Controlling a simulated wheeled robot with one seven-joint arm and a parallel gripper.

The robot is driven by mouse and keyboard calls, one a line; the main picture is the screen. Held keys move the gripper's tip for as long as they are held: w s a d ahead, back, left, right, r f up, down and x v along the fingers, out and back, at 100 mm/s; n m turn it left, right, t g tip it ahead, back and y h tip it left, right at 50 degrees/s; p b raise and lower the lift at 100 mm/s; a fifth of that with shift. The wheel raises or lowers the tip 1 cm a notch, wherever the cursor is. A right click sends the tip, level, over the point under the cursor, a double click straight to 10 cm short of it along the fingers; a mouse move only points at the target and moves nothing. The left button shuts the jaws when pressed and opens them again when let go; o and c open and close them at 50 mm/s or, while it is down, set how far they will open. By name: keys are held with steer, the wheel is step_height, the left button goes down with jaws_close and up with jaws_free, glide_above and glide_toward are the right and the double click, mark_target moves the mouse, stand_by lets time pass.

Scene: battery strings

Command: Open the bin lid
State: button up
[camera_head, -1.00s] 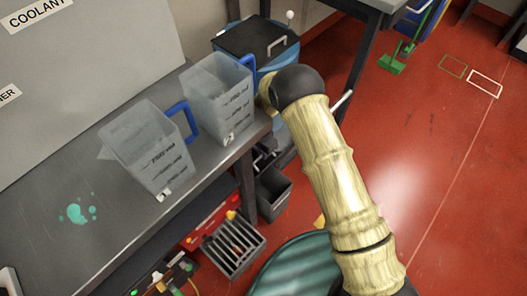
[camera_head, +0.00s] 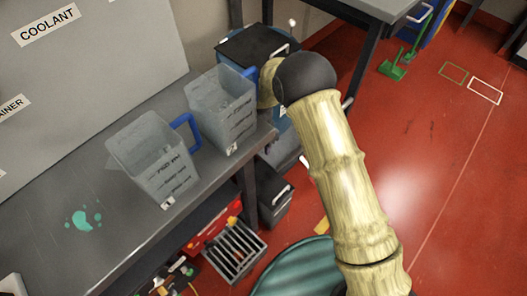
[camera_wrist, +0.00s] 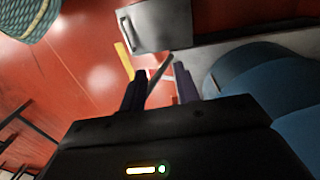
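A small dark grey bin (camera_head: 273,193) stands on the floor by the table leg in the head view. Its top looks flat and dark, with a pale handle. It appears in the wrist view as a grey box (camera_wrist: 160,25) beyond my fingers. A blue bin (camera_head: 250,45) with a black lid and pale handle stands behind the table's end. Which bin the task means is not clear. My gripper (camera_wrist: 160,88) has its two dark fingers apart. In the head view my arm hides the gripper.
Two clear jugs, one nearer (camera_head: 155,160) and one farther (camera_head: 222,105), stand on the grey table (camera_head: 130,225). A teal basket-like object (camera_head: 300,268) and a grated box (camera_head: 235,250) lie below. Red floor (camera_head: 430,190) is open at right. Blue rounded bodies (camera_wrist: 270,100) crowd the gripper's right.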

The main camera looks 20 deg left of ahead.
step_height(320, 180, up, 8)
steer(key=p, duration=0.1)
steer(key=shift+a+r, duration=0.2)
steer(key=shift+a, duration=0.1)
stand_by(0.3)
steer(key=w+d+r+n+t+y, duration=0.1)
steer(key=d+r, duration=0.5)
steer(key=d, duration=0.6)
steer(key=w+d+r+n, duration=0.1)
steer(key=d+r, duration=0.5)
steer(key=d, duration=0.6)
steer(key=s+d+r+n+t, duration=0.1)
steer(key=s+d+r, duration=0.2)
steer(key=s+d, duration=0.4)
steer(key=s+d+r+n+t, duration=0.15)
steer(key=s+d, duration=0.25)
steer(key=d, duration=0.5)
step_height(320, 180, up, 24)
steer(key=p, duration=2.4)
steer(key=shift+a+f+m+g, duration=0.15)
steer(key=shift+a+m+g, duration=0.2)
steer(key=shift+m, duration=0.1)
